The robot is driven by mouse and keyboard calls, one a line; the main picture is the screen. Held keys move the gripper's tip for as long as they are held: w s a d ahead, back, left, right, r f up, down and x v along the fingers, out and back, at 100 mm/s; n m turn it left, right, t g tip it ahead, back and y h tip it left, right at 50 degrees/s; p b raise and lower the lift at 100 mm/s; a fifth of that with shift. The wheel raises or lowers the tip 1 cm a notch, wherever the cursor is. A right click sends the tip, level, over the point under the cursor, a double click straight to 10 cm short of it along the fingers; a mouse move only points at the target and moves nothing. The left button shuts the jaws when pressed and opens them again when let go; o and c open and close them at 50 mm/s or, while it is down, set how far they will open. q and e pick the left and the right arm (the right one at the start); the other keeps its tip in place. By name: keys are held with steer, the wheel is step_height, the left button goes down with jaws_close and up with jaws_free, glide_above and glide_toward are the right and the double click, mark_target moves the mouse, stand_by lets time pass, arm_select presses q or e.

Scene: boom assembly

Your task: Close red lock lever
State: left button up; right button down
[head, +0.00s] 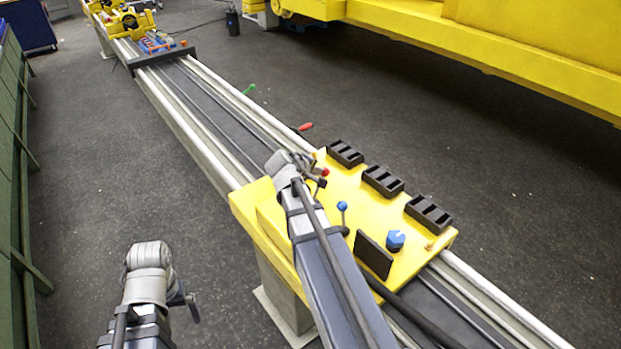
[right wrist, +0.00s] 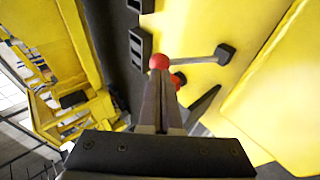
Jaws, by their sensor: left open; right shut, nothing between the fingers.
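A lever with a red ball knob (right wrist: 159,62) and a grey rod stands on the yellow plate; its rod runs right to a dark pivot block (right wrist: 225,53) in the right wrist view. My right gripper (right wrist: 160,88) is shut and empty, its tips right at the red knob; I cannot tell whether they touch. In the head view the red knob (head: 325,171) shows beside my right gripper (head: 314,180). A second red part (right wrist: 178,79) sits partly hidden behind the fingers. My left gripper (head: 188,303) is open and empty at the lower left, away from the plate.
The yellow plate (head: 340,215) carries black trays (head: 383,181), a blue-knobbed lever (head: 342,206), a blue knob (head: 395,240) and a dark upright panel (head: 373,255). A red handle (head: 303,127) and a green handle (head: 249,89) stick out beside the rail. The floor at left is clear.

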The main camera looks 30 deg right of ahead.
steer(key=shift+b+x, duration=0.35)
steer(key=shift+x, duration=0.6)
steer(key=d+f+y, duration=0.2)
steer(key=d+y, duration=0.1)
steer(key=d+f+m+y, duration=0.1)
steer(key=d+f+y, duration=0.1)
steer(key=d+y, duration=0.2)
steer(key=w+d+f+g+y, duration=0.1)
steer(key=d+f+y, duration=0.2)
steer(key=y, duration=0.1)
steer(key=shift+d+m, duration=0.15)
steer(key=shift+m, duration=0.15)
steer(key=shift+d+f+b, duration=0.2)
steer(key=shift+f+b, duration=0.5)
steer(key=shift+b, duration=0.1)
steer(key=shift+s, duration=0.15)
